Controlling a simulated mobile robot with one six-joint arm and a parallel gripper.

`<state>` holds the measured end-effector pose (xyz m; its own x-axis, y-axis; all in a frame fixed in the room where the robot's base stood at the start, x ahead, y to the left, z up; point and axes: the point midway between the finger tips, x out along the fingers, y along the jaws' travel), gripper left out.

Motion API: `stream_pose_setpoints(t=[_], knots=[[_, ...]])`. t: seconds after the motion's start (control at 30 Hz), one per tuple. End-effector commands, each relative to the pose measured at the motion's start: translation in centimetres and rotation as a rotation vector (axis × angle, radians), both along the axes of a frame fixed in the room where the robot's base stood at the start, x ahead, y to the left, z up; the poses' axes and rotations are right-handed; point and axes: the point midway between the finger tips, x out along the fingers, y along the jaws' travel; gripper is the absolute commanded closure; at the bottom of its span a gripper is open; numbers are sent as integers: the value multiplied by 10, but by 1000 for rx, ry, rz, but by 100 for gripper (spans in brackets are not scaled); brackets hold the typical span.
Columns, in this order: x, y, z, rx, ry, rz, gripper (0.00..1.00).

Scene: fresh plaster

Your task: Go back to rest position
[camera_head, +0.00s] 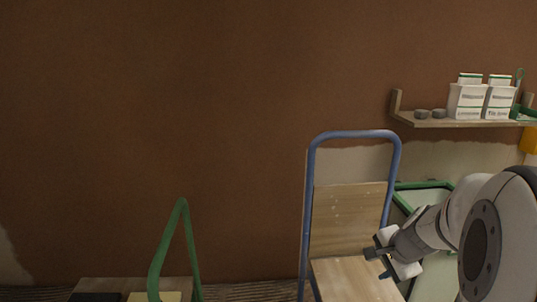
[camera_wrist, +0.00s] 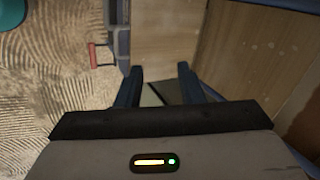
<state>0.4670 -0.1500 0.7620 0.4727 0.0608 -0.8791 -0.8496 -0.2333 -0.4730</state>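My arm comes in from the right in the head view, and my gripper (camera_head: 378,252) is in front of the blue-framed cart with wooden boards (camera_head: 348,220). In the wrist view my gripper (camera_wrist: 160,78) shows two dark fingers standing apart with a gap between them. I see nothing held between the fingers. The wooden surface of the cart (camera_wrist: 250,60) lies beyond and to the right of the fingers.
A wooden shelf (camera_head: 460,123) with white cartons (camera_head: 467,101) hangs at the right. A green-framed panel (camera_head: 433,270) stands behind my arm. A green handle frame (camera_head: 182,235) rises at the lower left. In the wrist view, a red-handled item (camera_wrist: 101,57) lies left of the fingers.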

Motion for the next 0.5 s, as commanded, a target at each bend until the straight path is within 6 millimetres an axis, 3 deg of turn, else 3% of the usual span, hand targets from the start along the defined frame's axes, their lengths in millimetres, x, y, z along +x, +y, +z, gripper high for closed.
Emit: stream_pose_setpoints(t=[0.03,0.1,0.3,0.5], knots=[[-6,18,38,-28,6,81,66],[-18,41,67,-70,23,204,66],[-59,94,138,-198,73,542,66],[-105,130,204,-336,123,867,66]])
